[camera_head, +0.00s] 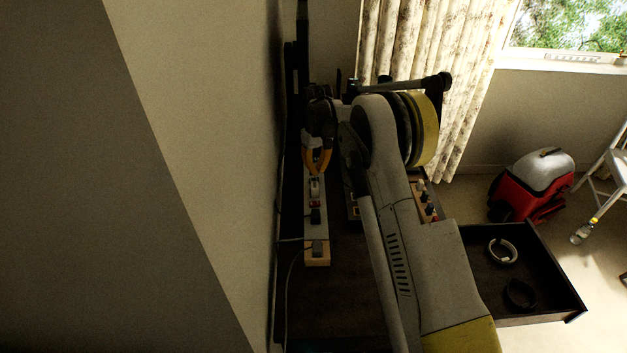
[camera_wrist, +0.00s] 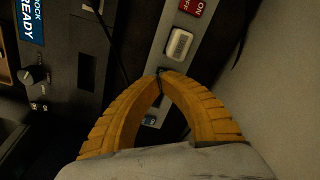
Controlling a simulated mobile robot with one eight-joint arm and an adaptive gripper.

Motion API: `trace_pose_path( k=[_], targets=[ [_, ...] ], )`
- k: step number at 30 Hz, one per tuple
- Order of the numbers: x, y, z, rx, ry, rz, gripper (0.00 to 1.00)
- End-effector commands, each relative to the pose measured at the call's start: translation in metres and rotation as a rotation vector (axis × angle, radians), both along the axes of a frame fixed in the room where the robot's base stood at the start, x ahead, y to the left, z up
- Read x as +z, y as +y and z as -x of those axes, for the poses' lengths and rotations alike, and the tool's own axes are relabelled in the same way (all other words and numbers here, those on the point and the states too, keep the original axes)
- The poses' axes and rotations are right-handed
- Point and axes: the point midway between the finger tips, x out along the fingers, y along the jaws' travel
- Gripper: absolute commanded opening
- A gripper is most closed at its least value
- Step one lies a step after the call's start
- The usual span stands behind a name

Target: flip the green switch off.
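A long grey power strip (camera_wrist: 204,22) runs up through the wrist view; it also shows on the dark desk in the head view (camera_head: 316,229). On it is a pale, whitish rocker switch (camera_wrist: 179,43) beside a red ON/OFF label (camera_wrist: 191,7). I cannot make out a clearly green switch; the colour may be lost in the dim light. My gripper (camera_wrist: 161,74) has two orange ribbed fingers whose tips come together over the strip, just below the pale switch, with no object visibly held. In the head view my gripper (camera_head: 317,170) is over the strip.
A dark device with a knob (camera_wrist: 35,75) and a blue READY label (camera_wrist: 29,22) lies left of the strip in the wrist view. A black cable (camera_wrist: 110,35) runs nearby. The wall (camera_head: 215,120) is close along the strip's left side. An open drawer (camera_head: 545,285) juts out right.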

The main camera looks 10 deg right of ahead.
Motion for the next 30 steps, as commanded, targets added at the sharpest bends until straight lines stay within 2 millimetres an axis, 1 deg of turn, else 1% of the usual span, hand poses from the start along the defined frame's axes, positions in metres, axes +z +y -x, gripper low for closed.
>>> trace_pose_path(
  k=[30],
  targets=[
    [-0.016,0.000,0.000,0.000,0.000,0.000,0.00]
  ],
)
